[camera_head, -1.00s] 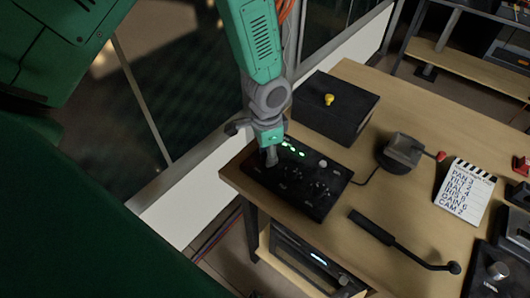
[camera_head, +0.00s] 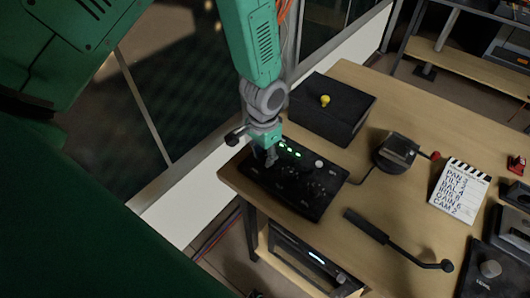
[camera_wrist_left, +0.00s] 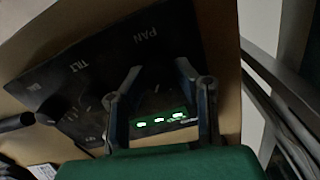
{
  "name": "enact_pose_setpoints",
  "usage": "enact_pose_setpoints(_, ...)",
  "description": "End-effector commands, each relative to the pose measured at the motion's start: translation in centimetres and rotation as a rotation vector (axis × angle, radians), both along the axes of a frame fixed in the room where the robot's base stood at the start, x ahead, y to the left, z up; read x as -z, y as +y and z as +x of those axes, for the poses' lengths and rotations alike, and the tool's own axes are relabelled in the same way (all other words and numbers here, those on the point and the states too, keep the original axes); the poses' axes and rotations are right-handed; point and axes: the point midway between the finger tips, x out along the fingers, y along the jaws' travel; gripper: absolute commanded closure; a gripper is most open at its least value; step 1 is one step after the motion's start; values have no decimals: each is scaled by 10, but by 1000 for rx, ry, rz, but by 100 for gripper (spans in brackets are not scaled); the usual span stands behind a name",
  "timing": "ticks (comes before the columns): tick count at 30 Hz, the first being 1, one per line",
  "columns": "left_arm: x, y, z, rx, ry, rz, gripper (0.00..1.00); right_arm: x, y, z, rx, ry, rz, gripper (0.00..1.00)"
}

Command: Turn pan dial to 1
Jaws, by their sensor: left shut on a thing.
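The black control panel (camera_head: 318,193) lies on the near left corner of the table, with lit green marks along its far edge. My left gripper (camera_head: 271,158) points down onto the panel's left part. In the left wrist view its two fingers (camera_wrist_left: 158,74) stand around a spot just beside the PAN label (camera_wrist_left: 138,32), shut on the pan dial. The dial is mostly hidden by the fingers and dark, so its pointer setting cannot be read. The TILT label (camera_wrist_left: 73,67) shows to the left. My right gripper is not in view.
A black box with a yellow knob (camera_head: 325,100) stands behind the panel. A pale wall (camera_head: 188,191) runs close on the left.

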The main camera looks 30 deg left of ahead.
Motion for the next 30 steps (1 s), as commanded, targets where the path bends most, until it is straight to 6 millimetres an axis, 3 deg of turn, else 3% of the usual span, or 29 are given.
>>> enact_pose_setpoints(30,0,-2,-1,-965,0,3,100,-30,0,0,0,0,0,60)
